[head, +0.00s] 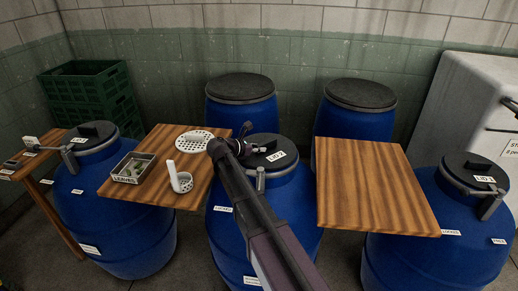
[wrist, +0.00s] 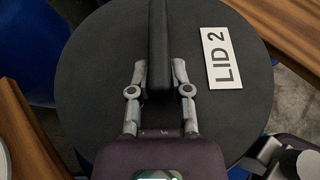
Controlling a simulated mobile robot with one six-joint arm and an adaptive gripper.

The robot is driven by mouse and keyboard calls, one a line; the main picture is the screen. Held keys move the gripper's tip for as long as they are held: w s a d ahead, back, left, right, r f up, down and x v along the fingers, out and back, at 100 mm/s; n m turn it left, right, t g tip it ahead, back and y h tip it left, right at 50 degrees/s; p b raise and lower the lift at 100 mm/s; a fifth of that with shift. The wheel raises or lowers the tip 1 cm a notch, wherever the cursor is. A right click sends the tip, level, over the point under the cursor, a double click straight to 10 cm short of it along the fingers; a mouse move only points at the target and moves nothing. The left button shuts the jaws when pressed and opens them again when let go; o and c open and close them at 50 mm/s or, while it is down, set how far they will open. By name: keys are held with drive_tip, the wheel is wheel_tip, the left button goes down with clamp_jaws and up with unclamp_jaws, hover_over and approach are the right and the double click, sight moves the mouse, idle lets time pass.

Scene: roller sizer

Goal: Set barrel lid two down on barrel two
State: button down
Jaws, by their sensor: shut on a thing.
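Barrel lid two is a dark round lid (head: 268,160) with a white LID 2 label and a raised bar handle (wrist: 158,30). The lid fills most of the wrist view (wrist: 100,70). My gripper (wrist: 159,82) has a finger on either side of the handle and is shut on it. In the head view my gripper (head: 243,147) is at the lid's left part. Barrel two is the blue middle front barrel (head: 290,215), directly under the lid, with a grey clamp lever at its rim. I cannot tell whether the lid touches the rim; my arm hides part of both.
A wooden board (head: 155,190) with a metal tray (head: 133,168), white strainer and ladle is left; a bare board (head: 370,190) is right. Lidded barrels stand at left (head: 120,225) and right (head: 430,250), two more behind. Green crates (head: 92,95) fill the back left corner.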

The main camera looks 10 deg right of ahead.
drive_tip(key=c, duration=0.6)
unclamp_jaws()
drive_tip(key=shift+o, duration=0.2)
drive_tip(key=shift+r, duration=0.2)
drive_tip(key=shift+r+p, duration=0.65)
drive_tip(key=shift+p, duration=0.15)
drive_tip(key=p+v, duration=0.4)
drive_tip(key=v, duration=0.8)
drive_tip(key=shift+f, duration=0.1)
